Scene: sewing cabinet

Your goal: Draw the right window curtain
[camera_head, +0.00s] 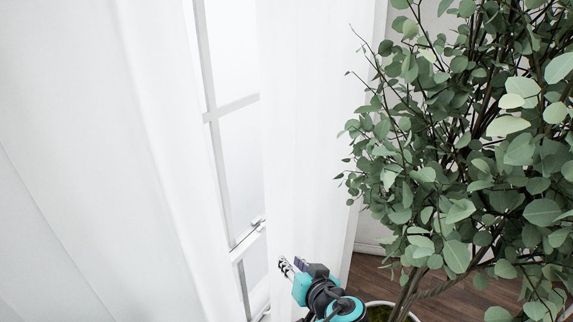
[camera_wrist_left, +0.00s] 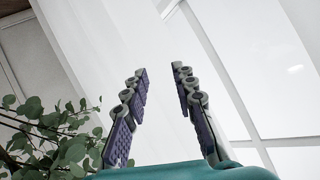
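The right window curtain (camera_head: 305,130) is a sheer white panel hanging to the right of a narrow strip of bare window (camera_head: 236,150). My left gripper (camera_head: 290,265) is low in front of this curtain, near its lower part. In the left wrist view the two fingers of the left gripper (camera_wrist_left: 158,72) stand apart with nothing visibly held between them. White curtain fabric (camera_wrist_left: 95,45) shows behind and left of the fingers there, with window panes on the right. I cannot tell whether the fingers touch the fabric. My right gripper is not in view.
The left curtain (camera_head: 100,150) covers the left side of the head view. A large leafy plant (camera_head: 460,150) in a white pot (camera_head: 378,304) stands close on the right, beside my left arm. Dark wooden floor (camera_head: 372,275) shows behind it.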

